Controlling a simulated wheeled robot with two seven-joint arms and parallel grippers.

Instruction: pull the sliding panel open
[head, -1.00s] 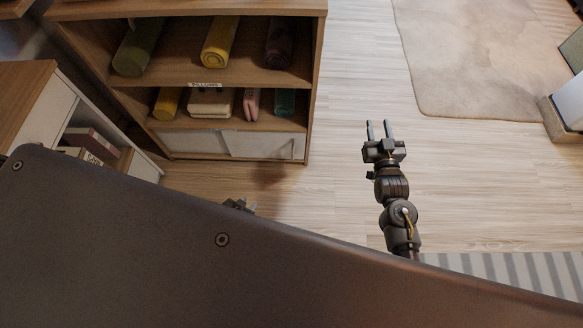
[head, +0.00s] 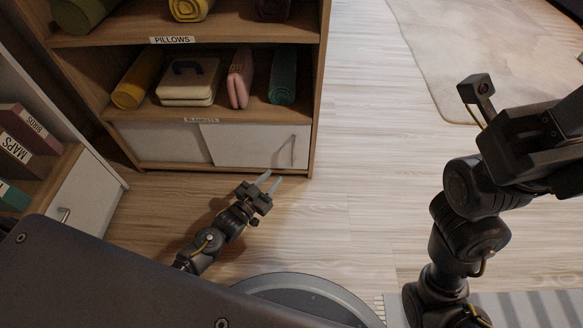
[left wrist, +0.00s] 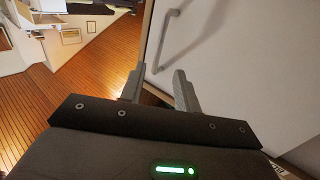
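The white sliding panel (head: 255,146) with a slim grey bar handle (head: 293,150) at its right end closes the bottom of the wooden shelf unit. A second white panel (head: 165,142) sits to its left. My left gripper (head: 271,180) is open and empty, low in front of the right panel and below its handle, apart from both. In the left wrist view the left fingers (left wrist: 160,88) are spread, with the panel (left wrist: 225,70) and handle (left wrist: 168,42) beyond them. My right gripper (head: 540,140) is raised close to the head camera; its fingertips do not show.
Shelves above hold rolled blankets and pillows, including a yellow roll (head: 138,80). A white cabinet (head: 85,205) with books stands at left. The wooden floor (head: 355,150) right of the unit is clear up to a beige rug (head: 440,45).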

